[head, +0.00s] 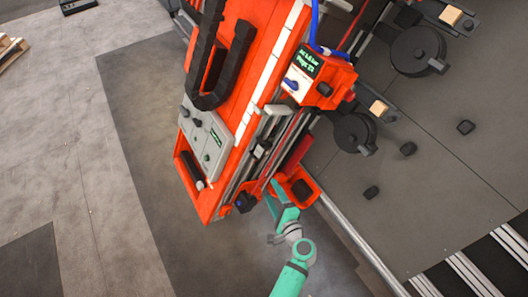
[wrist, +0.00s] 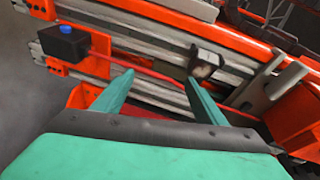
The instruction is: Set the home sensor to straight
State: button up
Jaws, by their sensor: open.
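The orange machine beam (head: 205,205) carries grey rails along its side. Two parts on it could be the home sensor, and no label shows which. One is a small dark block with a grey face (wrist: 205,63), which sits tilted on the rails. The other is a black box with a blue cap (wrist: 65,42), at the rails' left end in the wrist view; it also shows in the head view (head: 245,202). My gripper (wrist: 158,84) is open and empty in front of the rails. Its right finger is just below the dark block; contact cannot be told.
A red cable (wrist: 140,66) runs along the rails. An orange tray (head: 309,188) is close beside my gripper. A control box with a green display (head: 307,64) and a grey panel (head: 205,138) are on the machine. The floor (head: 150,220) left of the machine is clear.

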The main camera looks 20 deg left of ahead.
aim_at(265, 153)
jog(key=w+r+y, duration=0.4)
jog(key=w+r, duration=0.2)
jog(key=r, duration=0.1)
jog(key=x, duration=1)
jog(key=shift+w+a, duration=0.25)
